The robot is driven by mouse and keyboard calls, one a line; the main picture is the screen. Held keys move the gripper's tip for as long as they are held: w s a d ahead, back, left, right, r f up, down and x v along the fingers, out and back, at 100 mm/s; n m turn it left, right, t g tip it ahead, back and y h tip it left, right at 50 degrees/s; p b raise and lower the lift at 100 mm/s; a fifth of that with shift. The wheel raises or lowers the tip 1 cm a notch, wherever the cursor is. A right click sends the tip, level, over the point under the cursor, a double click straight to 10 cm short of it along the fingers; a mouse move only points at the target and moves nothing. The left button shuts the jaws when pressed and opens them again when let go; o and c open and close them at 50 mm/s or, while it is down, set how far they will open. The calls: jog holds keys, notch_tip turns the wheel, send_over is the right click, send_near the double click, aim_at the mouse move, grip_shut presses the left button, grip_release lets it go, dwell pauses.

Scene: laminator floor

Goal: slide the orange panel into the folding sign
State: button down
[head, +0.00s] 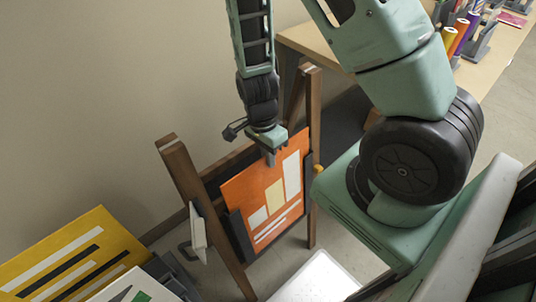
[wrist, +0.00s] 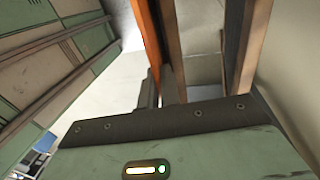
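The orange panel (head: 262,200), with white and pale yellow blocks and stripes, stands upright and slightly tilted at the folding sign (head: 190,205). The sign has brown wooden legs and dark side rails. The panel's lower part sits between the left rail (head: 238,232) and the right rail (head: 308,172); its top stands above the left rail. Whether its bottom edge is seated is hidden. My gripper (head: 271,158) is at the panel's top edge, fingers pointing down. In the wrist view, the panel's orange edge (wrist: 148,30) runs between the fingers (wrist: 160,90), which appear closed on it.
A wooden table (head: 495,60) with colored rolls (head: 460,35) is at the upper right. A wall (head: 110,90) is close behind the sign. A white sheet-like surface (head: 318,282) lies in front.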

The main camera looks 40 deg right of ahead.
jog(key=c, duration=1.5)
grip_release()
jog(key=shift+c, duration=0.2)
jog(key=w+r+p, duration=0.3)
jog(key=r, duration=1.4)
jog(key=shift+p, duration=0.3)
jog(key=shift+r, duration=0.1)
